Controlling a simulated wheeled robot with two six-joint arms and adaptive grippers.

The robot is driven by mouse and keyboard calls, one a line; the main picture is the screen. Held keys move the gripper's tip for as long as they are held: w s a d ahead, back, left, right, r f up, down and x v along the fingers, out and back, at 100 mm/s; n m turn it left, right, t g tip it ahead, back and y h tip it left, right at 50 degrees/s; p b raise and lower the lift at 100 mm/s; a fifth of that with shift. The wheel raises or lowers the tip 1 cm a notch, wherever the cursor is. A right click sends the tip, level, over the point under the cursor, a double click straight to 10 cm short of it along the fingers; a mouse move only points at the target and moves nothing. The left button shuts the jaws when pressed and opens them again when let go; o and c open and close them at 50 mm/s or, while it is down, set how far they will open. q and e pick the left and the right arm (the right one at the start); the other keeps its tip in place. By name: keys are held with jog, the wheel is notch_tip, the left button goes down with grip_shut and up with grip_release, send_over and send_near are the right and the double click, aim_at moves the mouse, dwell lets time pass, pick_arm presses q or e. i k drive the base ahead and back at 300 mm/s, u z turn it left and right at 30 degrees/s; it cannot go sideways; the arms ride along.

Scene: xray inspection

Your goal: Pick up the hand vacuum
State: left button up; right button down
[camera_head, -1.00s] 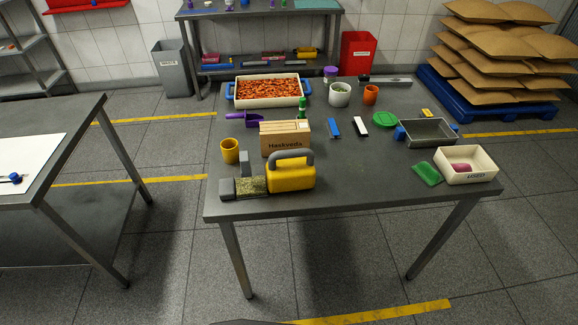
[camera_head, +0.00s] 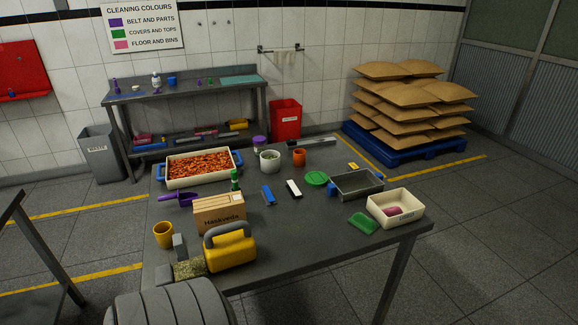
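The hand vacuum (camera_head: 232,254) lies on the near left edge of the grey table (camera_head: 310,250). It has a yellow body, a grey loop handle on top and a see-through section of speckled bits, with a dark nozzle end pointing left. A large rounded grey shape at the bottom left covers the table edge just in front of its nozzle end. Neither of my grippers shows in the view, and nothing holds the vacuum.
A cardboard box (camera_head: 218,215) stands right behind the vacuum, with a yellow cup (camera_head: 164,235) to the left. A tray of orange pieces (camera_head: 168,181), a metal tray (camera_head: 358,186) and a cream bin (camera_head: 410,220) stand farther off. The table's front middle is clear.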

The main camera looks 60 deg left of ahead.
aim_at(224, 252)
jog(key=z, duration=0.45)
jog(key=k, duration=0.95)
jog(key=u, duration=1)
